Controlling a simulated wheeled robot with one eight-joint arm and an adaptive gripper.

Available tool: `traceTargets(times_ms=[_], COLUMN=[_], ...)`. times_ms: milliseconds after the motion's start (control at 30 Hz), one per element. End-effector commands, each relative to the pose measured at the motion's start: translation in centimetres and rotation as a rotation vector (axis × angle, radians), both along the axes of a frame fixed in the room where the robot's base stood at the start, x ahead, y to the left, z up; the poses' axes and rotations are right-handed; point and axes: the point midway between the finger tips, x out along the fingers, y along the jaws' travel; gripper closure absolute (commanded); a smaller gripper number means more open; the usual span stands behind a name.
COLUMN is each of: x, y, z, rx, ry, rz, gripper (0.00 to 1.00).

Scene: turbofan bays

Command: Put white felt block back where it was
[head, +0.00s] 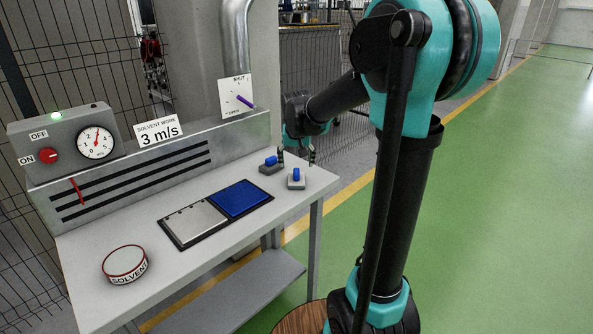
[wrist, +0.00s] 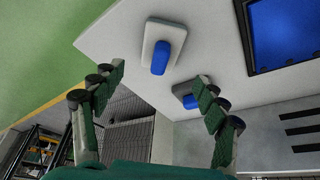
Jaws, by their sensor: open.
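The white felt block (head: 297,184), a pale pad with a blue grip on top, rests on the bench near its right end. In the wrist view the white felt block (wrist: 151,31) lies beyond the fingertips, roughly between them across the picture. My gripper (head: 296,156) is open and empty at the bench's right end, close to the blocks. In the wrist view my gripper (wrist: 161,76) has its fingers spread wide, with nothing between them. I cannot tell its exact height above the bench.
A darker grey block (head: 267,169) with a blue grip stands beside the white one; it also shows in the wrist view (wrist: 182,89). A black-framed tray (head: 181,240) holds a metal plate (head: 195,222) and a blue pad (head: 241,198). A solvent tin (head: 124,264) stands front left. A slotted duct (head: 140,165) borders the back.

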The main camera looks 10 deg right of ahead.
Motion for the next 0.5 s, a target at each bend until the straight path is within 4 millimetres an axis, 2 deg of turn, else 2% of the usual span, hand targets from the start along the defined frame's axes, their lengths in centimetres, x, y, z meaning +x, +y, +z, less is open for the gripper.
traceTargets(times_ms=[100, 300, 400, 467, 500], x=[-0.8, -1.6, -2.8, -4.6, -6.3], y=[0.1, 0.2, -0.2, -0.8, -1.3], z=[1.9, 3.6, 3.1, 2.0, 0.8], rx=[0.0, 0.0, 0.0, 0.002, 0.001], ry=[0.0, 0.0, 0.002, 0.005, 0.007], rz=[0.0, 0.0, 0.005, 0.013, 0.024], gripper=[0.27, 0.27, 0.27, 0.27, 0.27])
